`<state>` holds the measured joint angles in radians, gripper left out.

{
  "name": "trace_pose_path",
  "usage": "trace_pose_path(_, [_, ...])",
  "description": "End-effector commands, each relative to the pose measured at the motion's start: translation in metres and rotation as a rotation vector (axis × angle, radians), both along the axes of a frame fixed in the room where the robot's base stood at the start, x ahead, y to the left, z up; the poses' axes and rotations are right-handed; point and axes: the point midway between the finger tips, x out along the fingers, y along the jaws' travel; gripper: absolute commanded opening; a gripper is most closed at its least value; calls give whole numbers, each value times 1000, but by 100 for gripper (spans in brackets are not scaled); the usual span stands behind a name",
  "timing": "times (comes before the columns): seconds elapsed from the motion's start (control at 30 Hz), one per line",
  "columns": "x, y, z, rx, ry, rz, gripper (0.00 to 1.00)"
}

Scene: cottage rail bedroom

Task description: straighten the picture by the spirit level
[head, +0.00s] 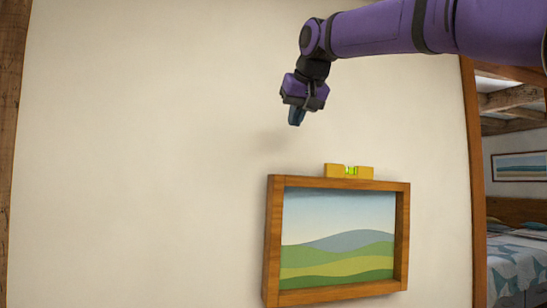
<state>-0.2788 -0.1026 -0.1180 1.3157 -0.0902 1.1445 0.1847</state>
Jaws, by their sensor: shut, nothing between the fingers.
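A wooden-framed picture (340,240) of green hills hangs on the cream wall in the head view. Its frame runs off level in the picture, with the top edge lower at the right and the bottom edge higher at the right, so perspective makes its true tilt hard to tell. A yellow spirit level (336,171) with a green vial (351,170) sits on the top edge of the frame. The bubble is too small to read. My gripper (296,119) points down, shut and empty, above and left of the level, apart from the frame.
The plain wall (130,160) is clear to the left of the picture. A wooden post (474,180) stands at the right, with a bed (516,262) and another framed picture (522,167) beyond it.

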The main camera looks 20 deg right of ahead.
Motion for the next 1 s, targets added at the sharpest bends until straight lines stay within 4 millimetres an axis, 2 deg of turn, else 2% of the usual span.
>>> trace_pose_path(0.17, [12,1,-12,-1,2,1,0])
trace_pose_path(0.63, [72,4,-72,-1,2,-1,0])
trace_pose_path(0.8, [69,6,-95,0,1,1,0])
trace_pose_path(1.0, [70,7,-108,1,0,1,0])
